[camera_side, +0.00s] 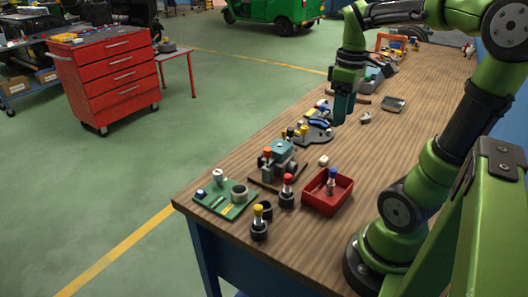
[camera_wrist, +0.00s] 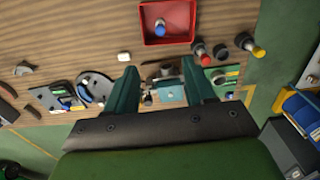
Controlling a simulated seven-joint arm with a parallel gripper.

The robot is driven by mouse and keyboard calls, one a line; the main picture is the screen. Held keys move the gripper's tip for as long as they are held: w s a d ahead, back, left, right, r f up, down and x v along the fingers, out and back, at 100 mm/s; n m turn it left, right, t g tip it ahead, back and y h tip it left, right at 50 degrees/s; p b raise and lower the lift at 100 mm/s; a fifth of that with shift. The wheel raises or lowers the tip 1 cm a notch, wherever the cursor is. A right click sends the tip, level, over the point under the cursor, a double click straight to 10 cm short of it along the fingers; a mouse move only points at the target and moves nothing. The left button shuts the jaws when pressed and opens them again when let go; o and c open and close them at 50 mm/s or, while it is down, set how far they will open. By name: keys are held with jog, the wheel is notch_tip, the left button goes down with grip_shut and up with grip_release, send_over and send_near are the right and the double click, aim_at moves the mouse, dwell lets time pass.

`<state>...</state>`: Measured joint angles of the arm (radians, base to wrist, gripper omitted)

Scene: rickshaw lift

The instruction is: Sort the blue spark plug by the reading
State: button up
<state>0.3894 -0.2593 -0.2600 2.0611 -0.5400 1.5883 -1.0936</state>
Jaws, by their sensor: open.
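The blue spark plug (camera_side: 332,179) stands in the red tray (camera_side: 344,203); its blue end shows in the wrist view (camera_wrist: 160,28), inside the same tray (camera_wrist: 174,41). My gripper (camera_side: 342,112) is open and empty above the table, farther along it than the tray. In the wrist view its two fingers (camera_wrist: 158,78) are spread apart. A device with a teal top (camera_side: 281,147) and a red knob stands left of the tray; it lies partly between the fingers in the wrist view (camera_wrist: 171,94). I cannot make out any reading on it.
A red-topped plug (camera_side: 287,187) and a yellow-topped plug (camera_side: 258,222) stand in dark holders near a dark cup (camera_side: 267,208). A green board (camera_side: 225,200) lies at the front left. A small white block (camera_side: 323,160) lies beside the tray. Table right of the tray is clear.

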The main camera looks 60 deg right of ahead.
notch_tip(320, 180, up, 4)
jog(key=shift+f, duration=0.1)
jog(key=w+a+f+m+t, duration=0.1)
jog(key=a+t, duration=0.1)
jog(key=a, duration=0.4)
jog(key=w+a+f+m+t+y, duration=0.1)
jog(key=a+t, duration=0.1)
jog(key=a, duration=0.5)
jog(key=w+a+f+m+t+y, duration=0.1)
jog(key=w+a+f+m+t, duration=0.1)
jog(key=a, duration=0.5)
jog(key=shift+t, duration=0.6)
